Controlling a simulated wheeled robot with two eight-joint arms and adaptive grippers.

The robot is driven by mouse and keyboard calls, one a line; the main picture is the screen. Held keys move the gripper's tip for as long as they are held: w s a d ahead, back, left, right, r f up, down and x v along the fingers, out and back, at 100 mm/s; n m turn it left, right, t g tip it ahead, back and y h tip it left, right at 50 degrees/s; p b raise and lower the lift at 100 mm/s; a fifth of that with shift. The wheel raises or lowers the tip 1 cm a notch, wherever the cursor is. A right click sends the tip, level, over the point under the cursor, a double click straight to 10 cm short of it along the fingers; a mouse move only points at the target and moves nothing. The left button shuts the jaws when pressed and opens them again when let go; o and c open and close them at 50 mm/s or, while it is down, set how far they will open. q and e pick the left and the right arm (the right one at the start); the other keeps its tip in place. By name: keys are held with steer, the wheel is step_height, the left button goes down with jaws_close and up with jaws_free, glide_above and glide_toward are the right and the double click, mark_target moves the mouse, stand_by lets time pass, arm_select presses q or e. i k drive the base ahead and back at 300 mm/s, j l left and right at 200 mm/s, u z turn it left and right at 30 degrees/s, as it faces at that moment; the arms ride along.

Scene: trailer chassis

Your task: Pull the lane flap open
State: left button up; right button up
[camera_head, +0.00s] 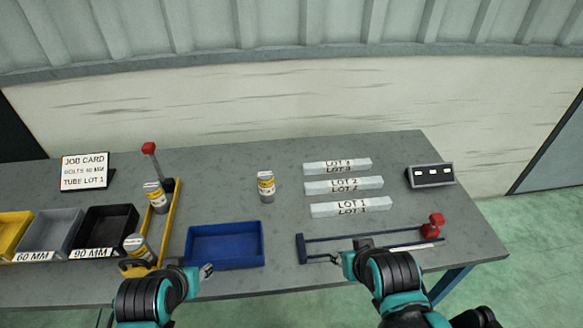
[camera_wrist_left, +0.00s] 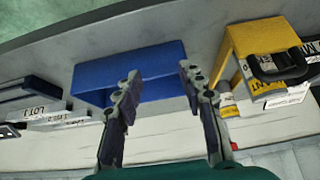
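A yellow lane (camera_head: 170,222) runs front to back on the left part of the bench. A black handle (camera_head: 136,268) sits at its near end, on what looks like the flap; the handle also shows in the left wrist view (camera_wrist_left: 278,66). Yellow-and-white cans (camera_head: 155,198) (camera_head: 137,246) stand in the lane. My left gripper (camera_head: 200,273) is right of the handle, apart from it, near the bench's front edge. Its fingers are spread and empty in the left wrist view (camera_wrist_left: 158,85). My right gripper (camera_head: 349,252) looks open, near the blue rail fixture (camera_head: 370,240).
A blue tray (camera_head: 225,247) lies just right of the lane. Black (camera_head: 104,229), grey (camera_head: 51,232) and yellow bins stand left of it. A red-knobbed lever (camera_head: 150,150) rises at the lane's far end. Another can (camera_head: 266,187) and lot blocks (camera_head: 351,207) stand farther right.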

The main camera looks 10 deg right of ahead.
mark_target(130, 272)
steer(key=j+u, duration=0.15)
steer(key=u, duration=0.2)
steer(key=k+j+u, duration=0.1)
steer(key=u, duration=0.2)
steer(key=j+u, duration=0.2)
steer(key=u, duration=0.15)
steer(key=l+z, duration=0.35)
steer(key=i+j, duration=0.05)
steer(key=j, duration=0.05)
